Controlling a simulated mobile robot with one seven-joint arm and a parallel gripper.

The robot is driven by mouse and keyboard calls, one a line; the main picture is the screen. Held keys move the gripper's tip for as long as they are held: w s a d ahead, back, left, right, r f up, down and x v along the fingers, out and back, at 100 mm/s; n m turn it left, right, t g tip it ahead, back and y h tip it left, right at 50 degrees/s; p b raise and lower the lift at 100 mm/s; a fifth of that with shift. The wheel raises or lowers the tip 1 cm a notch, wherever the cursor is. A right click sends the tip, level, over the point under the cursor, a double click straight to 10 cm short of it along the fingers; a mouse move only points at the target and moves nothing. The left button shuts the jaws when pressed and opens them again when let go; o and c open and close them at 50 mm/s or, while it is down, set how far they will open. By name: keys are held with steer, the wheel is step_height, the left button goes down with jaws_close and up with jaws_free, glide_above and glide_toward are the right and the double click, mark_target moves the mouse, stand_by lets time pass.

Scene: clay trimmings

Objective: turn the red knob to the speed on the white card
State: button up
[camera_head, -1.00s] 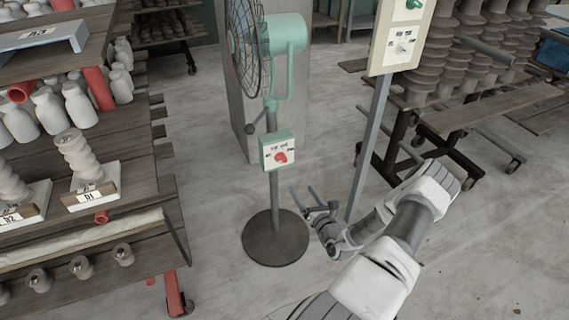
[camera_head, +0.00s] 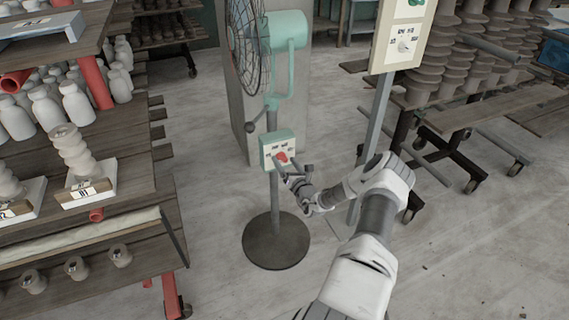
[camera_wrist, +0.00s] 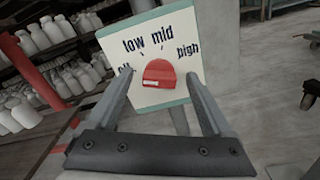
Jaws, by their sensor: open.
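The red knob (camera_wrist: 160,75) sits on a white dial plate (camera_wrist: 118,48) marked "low", "mid" and "high"; another label at left is partly hidden by a finger. A pale mark lies low on the knob; its setting is hard to read. In the head view the knob (camera_head: 281,157) is on the teal control box (camera_head: 269,143) of a standing fan. My gripper (camera_wrist: 159,76) is open, one finger on each side of the knob; contact cannot be told. My gripper also shows beside the box in the head view (camera_head: 289,165). I cannot identify the white card with certainty.
The fan's round base (camera_head: 275,241) stands on clear floor. Shelves of clay ware (camera_head: 88,225) are at left; a loaded rack (camera_head: 470,80) is at right.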

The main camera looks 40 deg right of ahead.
steer(key=shift+w+d, duration=0.15)
steer(key=shift+w, duration=0.3)
jaws_close()
